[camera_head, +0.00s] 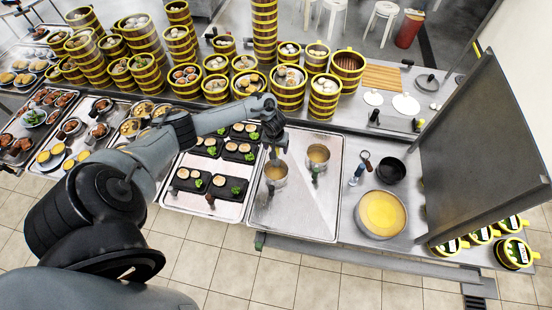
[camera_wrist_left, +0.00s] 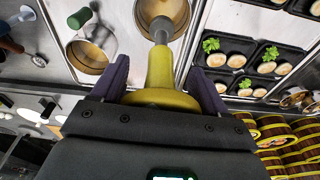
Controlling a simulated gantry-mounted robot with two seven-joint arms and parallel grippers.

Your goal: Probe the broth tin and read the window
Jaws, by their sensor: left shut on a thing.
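Two metal tins of broth stand on a steel tray (camera_head: 296,215): the nearer left tin (camera_head: 276,180) and the right tin (camera_head: 318,155). My left gripper (camera_head: 274,150) is above the left tin. In the left wrist view my left gripper (camera_wrist_left: 160,78) is shut on a yellow probe (camera_wrist_left: 160,70), whose grey stem points at the left tin (camera_wrist_left: 178,9). Whether the tip touches the broth is hidden. The right tin (camera_wrist_left: 88,56), with a green-ended handle (camera_wrist_left: 79,18), stands beside it. A small lit display (camera_wrist_left: 172,178) is cut off at the bottom edge and unreadable. My right gripper is not in view.
Black food plates (camera_head: 188,179) fill the tray to the left. Steamer towers (camera_head: 290,95) stand behind. A wide yellow-filled pan (camera_head: 382,212), a black bowl (camera_head: 391,170) and a tall grey panel (camera_head: 480,150) are to the right.

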